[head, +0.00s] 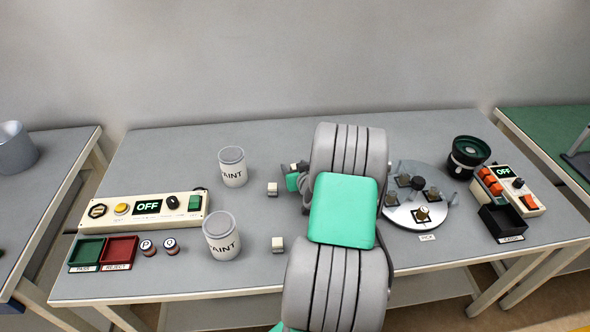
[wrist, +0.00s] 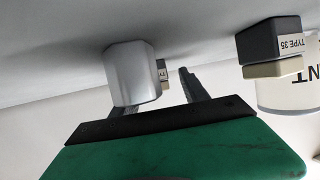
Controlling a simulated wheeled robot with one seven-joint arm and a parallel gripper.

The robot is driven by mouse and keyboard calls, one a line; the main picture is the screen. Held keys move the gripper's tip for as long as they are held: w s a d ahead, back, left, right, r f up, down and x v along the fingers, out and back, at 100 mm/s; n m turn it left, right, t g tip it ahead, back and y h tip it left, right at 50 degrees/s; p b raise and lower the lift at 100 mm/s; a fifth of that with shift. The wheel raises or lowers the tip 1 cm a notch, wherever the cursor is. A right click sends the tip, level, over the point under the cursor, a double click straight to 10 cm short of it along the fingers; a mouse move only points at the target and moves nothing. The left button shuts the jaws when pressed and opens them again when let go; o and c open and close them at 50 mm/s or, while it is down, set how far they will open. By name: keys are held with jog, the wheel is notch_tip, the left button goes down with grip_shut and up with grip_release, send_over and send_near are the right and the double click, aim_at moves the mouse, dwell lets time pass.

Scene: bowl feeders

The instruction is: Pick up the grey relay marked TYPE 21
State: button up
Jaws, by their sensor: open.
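My gripper (wrist: 158,90) is open in the wrist view, its two dark fingers apart with nothing held. A plain silver faceted piece (wrist: 133,72) stands in front of the left finger and hides part of it. Behind, between the fingers, a small block with a pale label (wrist: 162,72) shows partly; its marking is too small to read. No TYPE 21 marking is legible. In the head view my gripper (head: 292,181) is largely hidden by my arm, beside a small block (head: 299,167).
Two small cream-and-grey blocks (head: 272,189) (head: 278,244) stand left of my arm, near two paint tins (head: 232,167) (head: 222,236). A round feeder plate (head: 400,216) with several dark pieces is right. Control boxes (head: 180,208) (head: 527,209) flank the table.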

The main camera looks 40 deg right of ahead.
jog(key=shift+c, duration=0.2)
grip_shut()
dwell(0.3)
